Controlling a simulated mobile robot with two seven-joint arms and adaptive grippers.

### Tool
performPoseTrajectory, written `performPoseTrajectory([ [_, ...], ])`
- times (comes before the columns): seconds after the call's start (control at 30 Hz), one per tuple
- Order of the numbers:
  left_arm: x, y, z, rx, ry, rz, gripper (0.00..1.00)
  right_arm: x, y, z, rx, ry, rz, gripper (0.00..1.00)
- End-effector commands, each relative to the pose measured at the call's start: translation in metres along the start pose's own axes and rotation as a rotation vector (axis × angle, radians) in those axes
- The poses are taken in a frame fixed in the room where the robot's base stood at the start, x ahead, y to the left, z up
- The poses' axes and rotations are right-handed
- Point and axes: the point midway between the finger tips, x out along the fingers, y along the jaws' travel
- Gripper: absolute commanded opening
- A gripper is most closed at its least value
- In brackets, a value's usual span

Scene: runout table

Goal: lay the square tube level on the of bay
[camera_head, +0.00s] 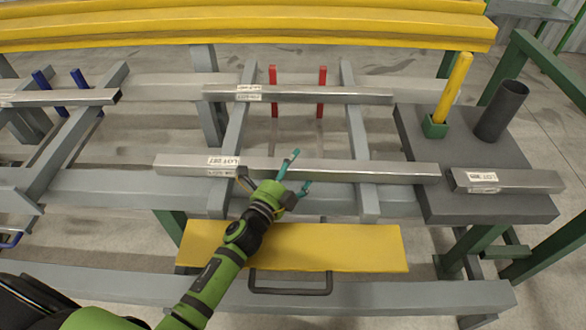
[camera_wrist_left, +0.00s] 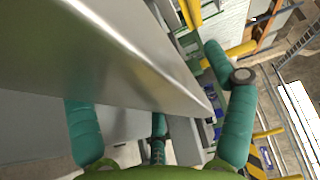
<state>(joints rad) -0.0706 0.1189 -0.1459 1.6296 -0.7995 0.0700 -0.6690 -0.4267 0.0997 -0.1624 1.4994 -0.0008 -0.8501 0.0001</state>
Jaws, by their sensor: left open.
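A long silver square tube (camera_head: 330,168) with a white label lies across two grey rails (camera_head: 358,140) in the middle bay. A second square tube (camera_head: 320,95) lies farther back across the same rails, by two red posts (camera_head: 321,92). My left gripper (camera_head: 288,172) is at the front tube's near side, around its middle, with teal fingers spread. In the left wrist view a tube (camera_wrist_left: 130,60) fills the upper left, between the open fingers (camera_wrist_left: 160,115); I cannot tell whether they touch it. My right gripper is not in view. The task does not make clear which bay is meant.
A shorter tube (camera_head: 510,181) lies on a dark plate at right, with a yellow rod (camera_head: 454,88) in a green holder and a dark cylinder (camera_head: 501,111). Another tube (camera_head: 60,97) lies at left by blue posts (camera_head: 80,79). A yellow panel (camera_head: 350,248) is in front.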

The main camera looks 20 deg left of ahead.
Motion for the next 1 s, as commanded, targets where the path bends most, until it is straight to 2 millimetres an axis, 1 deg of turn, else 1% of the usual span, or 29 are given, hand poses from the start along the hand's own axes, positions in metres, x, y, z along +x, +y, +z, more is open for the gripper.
performPoseTrajectory([
  [0.07,-0.003,0.001,0.0,0.0,0.0,0.002,0.83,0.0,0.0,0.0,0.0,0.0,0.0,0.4],
  [0.17,-0.012,0.001,0.0,0.0,0.0,0.002,0.83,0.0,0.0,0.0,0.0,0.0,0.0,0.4],
  [0.27,-0.029,0.001,0.0,0.0,0.0,0.002,0.83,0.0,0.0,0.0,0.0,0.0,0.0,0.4],
  [0.5,-0.079,0.001,0.0,-0.002,0.0,0.002,0.83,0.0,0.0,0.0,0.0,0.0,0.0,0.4],
  [0.6,-0.096,0.0,0.0,-0.001,0.0,0.0,0.83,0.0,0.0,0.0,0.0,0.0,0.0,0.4],
  [0.7,-0.109,0.0,0.0,-0.002,0.0,-0.001,0.83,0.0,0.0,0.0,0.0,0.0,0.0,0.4],
  [0.83,-0.118,0.0,0.0,-0.002,0.0,-0.002,0.83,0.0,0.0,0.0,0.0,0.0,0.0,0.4],
  [1.0,-0.12,-0.001,0.0,-0.001,0.001,-0.003,0.83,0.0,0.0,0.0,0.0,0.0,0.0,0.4],
])
